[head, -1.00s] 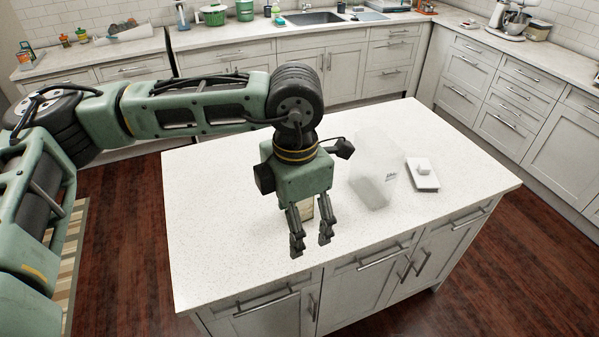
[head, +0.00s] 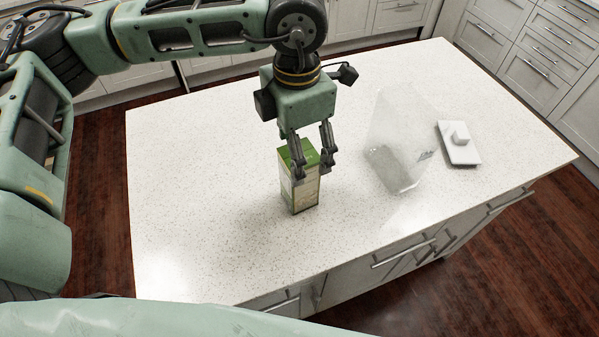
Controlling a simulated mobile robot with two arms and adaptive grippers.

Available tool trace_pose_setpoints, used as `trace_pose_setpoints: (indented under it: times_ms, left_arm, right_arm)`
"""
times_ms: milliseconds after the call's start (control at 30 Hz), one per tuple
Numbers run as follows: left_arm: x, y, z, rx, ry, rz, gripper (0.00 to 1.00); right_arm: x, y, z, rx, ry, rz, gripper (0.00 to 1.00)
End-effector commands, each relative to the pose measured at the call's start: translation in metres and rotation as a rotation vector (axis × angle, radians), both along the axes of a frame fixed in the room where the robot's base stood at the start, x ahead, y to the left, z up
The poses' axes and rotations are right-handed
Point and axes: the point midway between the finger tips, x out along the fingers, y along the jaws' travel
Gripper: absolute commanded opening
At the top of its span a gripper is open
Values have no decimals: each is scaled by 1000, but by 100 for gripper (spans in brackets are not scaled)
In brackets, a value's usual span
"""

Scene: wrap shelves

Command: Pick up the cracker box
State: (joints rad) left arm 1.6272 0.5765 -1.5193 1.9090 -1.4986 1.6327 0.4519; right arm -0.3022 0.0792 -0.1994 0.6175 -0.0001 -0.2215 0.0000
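The cracker box (head: 301,193), green on top with pale printed sides, stands upright on the white island counter (head: 220,215). My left gripper (head: 313,170) points down at the top of the box. Its two fingers are spread apart: one overlaps the top of the box in the picture, the other is by its right side. I cannot tell whether either finger touches the box. My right gripper is not in view.
A clear, frosted container (head: 398,145) stands on the counter right of the box. A white lid-like piece with a knob (head: 459,143) lies further right. The counter's left and front areas are clear. Cabinets line the back.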

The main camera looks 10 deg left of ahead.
Motion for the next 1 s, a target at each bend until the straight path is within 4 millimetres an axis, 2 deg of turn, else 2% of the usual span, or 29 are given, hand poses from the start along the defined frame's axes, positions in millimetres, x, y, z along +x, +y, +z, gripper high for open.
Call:
trace_pose_setpoints:
  times_ms: [33, 167, 467, 633, 800, 1000]
  left_arm:
    - [0, 0, -9, 0, 0, -1, 73]
    - [0, 0, -16, 0, 0, 0, 73]
    - [-1, -1, -42, 1, 2, 0, 73]
    - [-2, -2, -65, 3, 5, -1, 73]
    - [-1, -3, -87, 2, 1, 0, 73]
    - [0, -3, -92, 0, -1, 0, 73]
  right_arm:
    - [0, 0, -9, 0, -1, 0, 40]
    - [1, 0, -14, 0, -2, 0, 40]
    - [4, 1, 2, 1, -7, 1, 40]
    - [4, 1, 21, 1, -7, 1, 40]
    - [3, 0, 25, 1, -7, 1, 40]
    - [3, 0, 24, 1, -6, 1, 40]
